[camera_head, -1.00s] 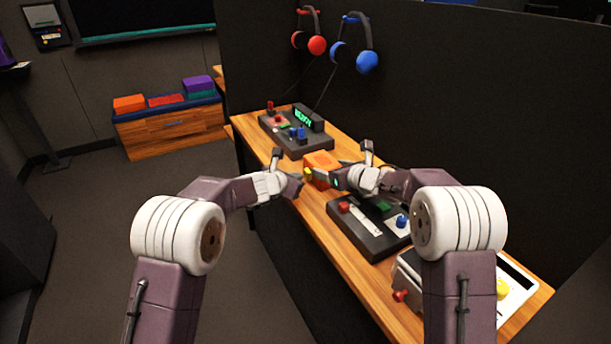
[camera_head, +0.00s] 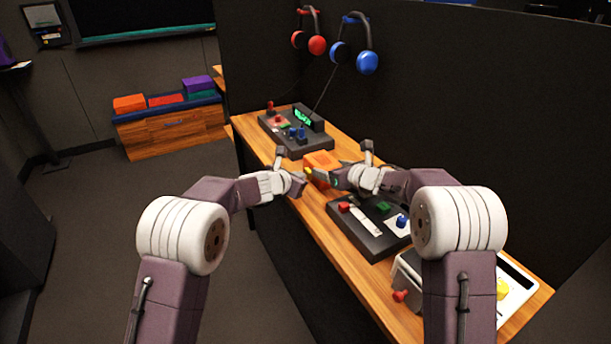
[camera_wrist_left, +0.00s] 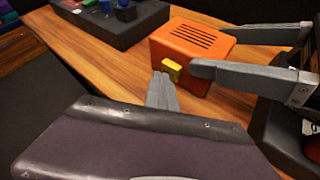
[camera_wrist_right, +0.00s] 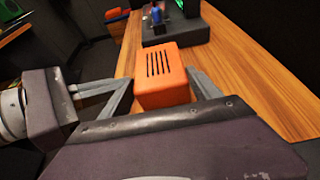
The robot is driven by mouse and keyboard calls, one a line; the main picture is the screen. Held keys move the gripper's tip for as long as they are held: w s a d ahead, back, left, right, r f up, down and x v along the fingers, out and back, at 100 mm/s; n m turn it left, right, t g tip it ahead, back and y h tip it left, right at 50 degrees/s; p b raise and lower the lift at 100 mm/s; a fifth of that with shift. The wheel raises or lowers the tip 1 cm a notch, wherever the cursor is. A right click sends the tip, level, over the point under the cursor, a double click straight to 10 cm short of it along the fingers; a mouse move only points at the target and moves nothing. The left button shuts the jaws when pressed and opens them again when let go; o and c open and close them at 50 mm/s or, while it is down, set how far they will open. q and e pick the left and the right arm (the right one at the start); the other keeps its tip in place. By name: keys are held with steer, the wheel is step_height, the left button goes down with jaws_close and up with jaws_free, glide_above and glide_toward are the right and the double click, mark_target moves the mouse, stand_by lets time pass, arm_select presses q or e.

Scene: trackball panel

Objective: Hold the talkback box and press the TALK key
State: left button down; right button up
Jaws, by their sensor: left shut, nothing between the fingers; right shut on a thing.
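The talkback box (camera_head: 318,158) is orange with dark slots on top and stands over the wooden desk. My right gripper (camera_wrist_right: 163,90) is shut on it, one finger at each side. The yellow TALK key (camera_wrist_left: 172,70) sticks out of the box's side facing my left gripper. My left gripper (camera_wrist_left: 161,77) is shut and empty, its fingertips right beside the key. I cannot tell whether they touch it. In the head view the left gripper (camera_head: 301,180) is just left of the box. The key is hidden in the right wrist view.
A dark panel with red, green and blue controls (camera_head: 352,236) lies nearer on the desk. Another panel with a green display (camera_head: 290,143) stands beyond the box. A white tablet-like board (camera_head: 522,285) lies at the near right. A dark partition (camera_head: 440,110) borders the desk.

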arm_select(q)
steer(key=shift+d, duration=0.1)
stand_by(0.3)
steer(key=shift+s+a, duration=0.2)
steer(key=shift+a, duration=0.25)
steer(key=shift+s+a, duration=0.2)
steer(key=shift+a, duration=0.25)
steer(key=a, duration=0.1)
steer(key=s+a, duration=0.1)
steer(key=a, duration=0.1)
steer(key=s+a, duration=0.1)
steer(key=shift+a, duration=0.25)
stand_by(0.5)
steer(key=s+a+r, duration=0.3)
steer(key=s+r, duration=0.3)
steer(key=shift+s+r, duration=0.2)
steer(key=shift+r, duration=0.2)
